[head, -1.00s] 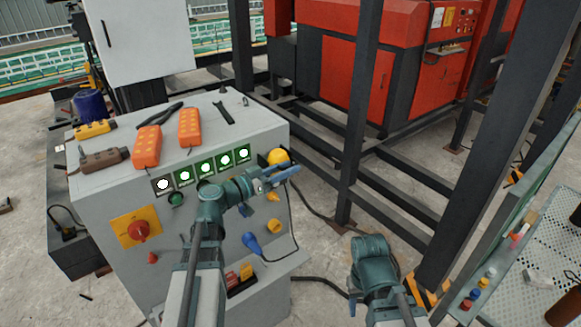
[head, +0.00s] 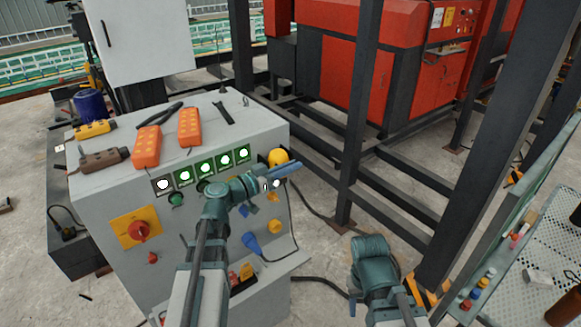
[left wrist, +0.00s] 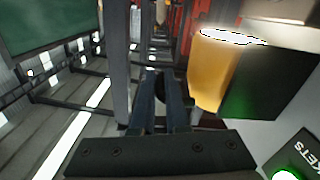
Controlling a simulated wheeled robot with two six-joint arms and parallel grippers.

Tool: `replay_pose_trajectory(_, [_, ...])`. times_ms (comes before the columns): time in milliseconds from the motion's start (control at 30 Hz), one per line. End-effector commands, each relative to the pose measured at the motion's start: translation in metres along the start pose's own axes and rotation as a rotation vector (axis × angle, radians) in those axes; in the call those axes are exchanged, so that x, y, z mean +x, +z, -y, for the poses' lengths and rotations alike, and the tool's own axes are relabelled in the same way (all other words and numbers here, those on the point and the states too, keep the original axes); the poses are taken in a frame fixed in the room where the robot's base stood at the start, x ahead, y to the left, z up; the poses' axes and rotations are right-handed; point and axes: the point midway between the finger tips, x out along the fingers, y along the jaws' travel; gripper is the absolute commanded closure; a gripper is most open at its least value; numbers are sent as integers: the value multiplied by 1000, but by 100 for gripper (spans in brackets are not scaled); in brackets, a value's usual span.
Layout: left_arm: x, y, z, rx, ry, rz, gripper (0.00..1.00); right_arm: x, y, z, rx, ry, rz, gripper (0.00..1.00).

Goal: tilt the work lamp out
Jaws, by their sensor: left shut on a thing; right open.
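The work lamp (head: 278,157) is a yellow rounded body at the right edge of the grey control cabinet (head: 105,215). In the left wrist view the lamp (left wrist: 212,75) is a yellow cylinder with a bright white end, just right of the fingers. My left gripper (head: 285,170) is at the lamp, its blue fingers in front of and below the yellow body. In the left wrist view its fingers (left wrist: 160,95) are close together around a small dark part; its join to the lamp is hidden. My right gripper is outside the head view; only its arm shows.
Two orange pendants (head: 147,147), a yellow one and a brown one lie on the cabinet top. A red rotary switch (head: 139,230) and a blue plug (head: 251,243) are on its front. Dark steel posts (head: 358,110) stand to the right. A perforated tray (head: 535,255) is at far right.

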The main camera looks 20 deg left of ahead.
Motion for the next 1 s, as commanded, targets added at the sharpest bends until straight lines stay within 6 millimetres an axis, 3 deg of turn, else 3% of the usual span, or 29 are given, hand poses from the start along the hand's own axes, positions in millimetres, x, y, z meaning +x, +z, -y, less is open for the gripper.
replay_pose_trajectory(367, [0,-7,0,-84,0,0,100,-7,0,-1,0,0,0,50])
replay_pose_trajectory(1000, [0,-40,14,-644,-1,-2,100,-36,2,-4,0,0,0,50])
